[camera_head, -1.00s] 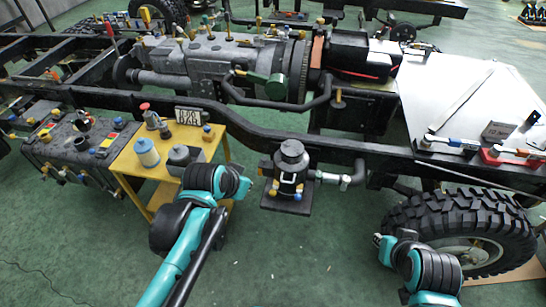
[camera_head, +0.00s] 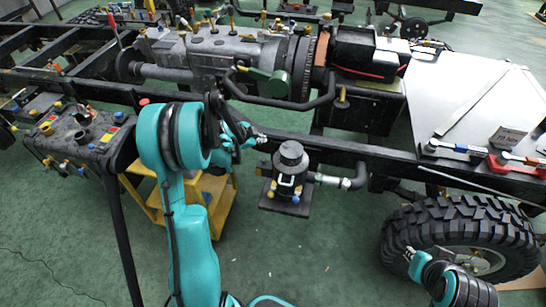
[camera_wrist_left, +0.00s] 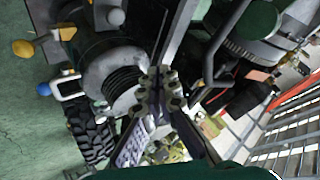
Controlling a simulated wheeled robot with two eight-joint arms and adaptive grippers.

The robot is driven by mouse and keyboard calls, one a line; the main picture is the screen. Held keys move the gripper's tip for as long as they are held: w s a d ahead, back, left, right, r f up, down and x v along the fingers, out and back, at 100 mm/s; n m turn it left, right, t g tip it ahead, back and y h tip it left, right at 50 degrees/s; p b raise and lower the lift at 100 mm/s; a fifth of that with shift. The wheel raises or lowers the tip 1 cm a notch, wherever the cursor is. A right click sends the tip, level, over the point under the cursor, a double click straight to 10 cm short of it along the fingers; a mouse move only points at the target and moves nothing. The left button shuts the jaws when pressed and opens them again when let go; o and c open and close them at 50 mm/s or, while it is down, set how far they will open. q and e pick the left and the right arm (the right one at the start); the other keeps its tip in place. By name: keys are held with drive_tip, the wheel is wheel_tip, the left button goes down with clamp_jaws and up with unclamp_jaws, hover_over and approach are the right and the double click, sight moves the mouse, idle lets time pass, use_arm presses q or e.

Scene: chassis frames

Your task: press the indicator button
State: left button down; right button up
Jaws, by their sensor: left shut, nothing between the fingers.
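No button in view is plainly marked as the indicator button. A black cylindrical unit (camera_head: 291,158) with small yellow and blue knobs (camera_head: 295,199) hangs at the near frame rail. My left gripper (camera_head: 262,139) is just up and left of this unit, apart from it in the head view. In the left wrist view the left gripper (camera_wrist_left: 158,74) is shut and empty, with the grey cylindrical body of the unit (camera_wrist_left: 108,72) behind its tips. A red knob (camera_head: 143,101) shows beside my left arm, partly hidden. My right gripper (camera_head: 409,252) is small, near the tyre, its jaws unclear.
The frame rail (camera_head: 390,157) runs across behind the unit. A large tyre (camera_head: 450,222) stands at the right. A yellow cart (camera_head: 222,210) is mostly behind my left arm. A white panel (camera_head: 465,95) carries tools. Green floor is open in front.

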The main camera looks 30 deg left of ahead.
sight(262, 160)
use_arm(q)
drive_tip(key=shift+w+a+f+m, duration=0.3)
drive_tip(key=shift+w+f, duration=0.2)
drive_tip(key=shift+f, duration=0.2)
wheel_tip(262, 160, down, 9)
drive_tip(key=b, duration=0.6)
drive_tip(key=shift+r, duration=0.1)
drive_tip(key=shift+b, duration=0.3)
idle(0.8)
drive_tip(key=shift+f, duration=0.4)
